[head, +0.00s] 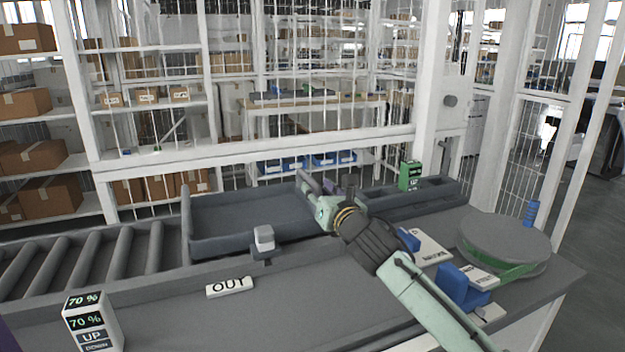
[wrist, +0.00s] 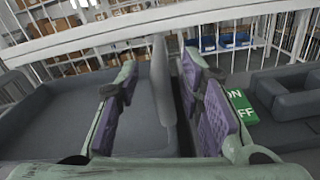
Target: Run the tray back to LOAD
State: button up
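The dark grey tray (head: 250,215) lies past the right end of the rollers in the head view, with low raised sides. It fills the left of the wrist view (wrist: 55,125). My gripper (head: 325,190) is at the tray's right end. In the wrist view its purple-padded fingers (wrist: 160,95) are spread. A grey upright wall or post (wrist: 163,80) stands between them, with a gap on each side; whether it belongs to the tray I cannot tell. My arm hides part of the tray's right end. No LOAD label is readable.
Rollers (head: 85,260) lie left of the tray. A green ON/OFF block (head: 410,175) and a round turntable (head: 503,240) are to the right. A white rail (head: 250,150) runs behind.

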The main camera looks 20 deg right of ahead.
jog(key=shift+w+p, duration=0.35)
jog(key=shift+w, duration=1.5)
jog(key=shift+c, duration=0.5)
grip_shut()
